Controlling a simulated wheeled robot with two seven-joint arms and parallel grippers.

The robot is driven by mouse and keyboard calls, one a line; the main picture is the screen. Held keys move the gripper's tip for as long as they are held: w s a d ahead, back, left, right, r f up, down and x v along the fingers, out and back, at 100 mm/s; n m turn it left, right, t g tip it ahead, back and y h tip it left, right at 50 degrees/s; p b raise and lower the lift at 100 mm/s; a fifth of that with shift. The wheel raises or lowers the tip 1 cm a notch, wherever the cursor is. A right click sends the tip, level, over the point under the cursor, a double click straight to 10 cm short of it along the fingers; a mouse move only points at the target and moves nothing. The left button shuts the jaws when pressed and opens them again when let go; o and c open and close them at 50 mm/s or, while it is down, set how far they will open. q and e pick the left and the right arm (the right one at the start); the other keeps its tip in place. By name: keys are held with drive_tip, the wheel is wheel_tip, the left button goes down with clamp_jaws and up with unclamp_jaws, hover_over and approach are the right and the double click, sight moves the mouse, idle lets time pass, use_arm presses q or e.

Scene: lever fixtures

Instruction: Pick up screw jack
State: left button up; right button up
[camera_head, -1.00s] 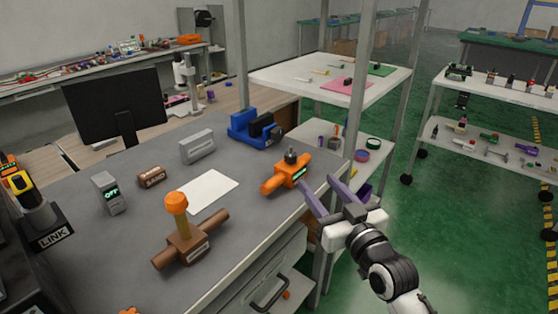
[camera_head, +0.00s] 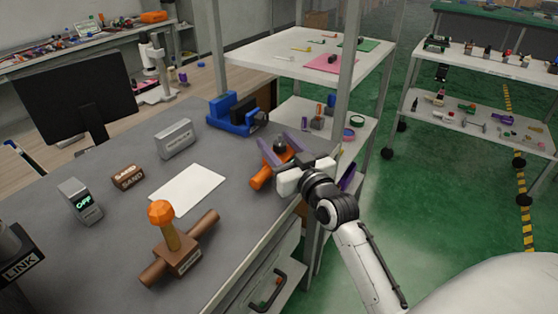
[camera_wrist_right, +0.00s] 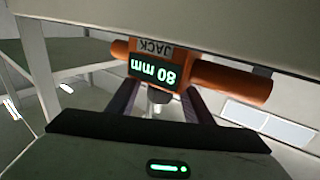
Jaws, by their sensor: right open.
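The screw jack is an orange body (camera_head: 261,179) with a dark round top, near the right edge of the grey table. In the right wrist view it appears upside down, with a "JACK" label and a lit "80 mm" display (camera_wrist_right: 154,72). My right gripper (camera_head: 280,147) is open, its two purple fingers on either side of the jack's upper part and partly hiding it. In the wrist view the fingers (camera_wrist_right: 158,96) reach toward the display face with a gap between them; contact cannot be told. My left gripper is not in view.
A brown T-shaped fixture with an orange knob (camera_head: 168,226) stands in front. A blue vise (camera_head: 232,116), grey block (camera_head: 174,139), brown sand block (camera_head: 128,177) and white sheet (camera_head: 187,189) share the table (camera_head: 125,215). A shelf post (camera_head: 345,105) rises close behind my right gripper.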

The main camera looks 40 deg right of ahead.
drive_tip(key=w, duration=0.2)
drive_tip(key=shift+w+d, duration=0.1)
drive_tip(key=shift+w, duration=0.4)
drive_tip(key=shift+c, duration=0.8)
clamp_jaws()
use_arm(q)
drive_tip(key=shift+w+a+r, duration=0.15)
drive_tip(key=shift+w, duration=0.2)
use_arm(e)
drive_tip(key=shift+r, duration=0.1)
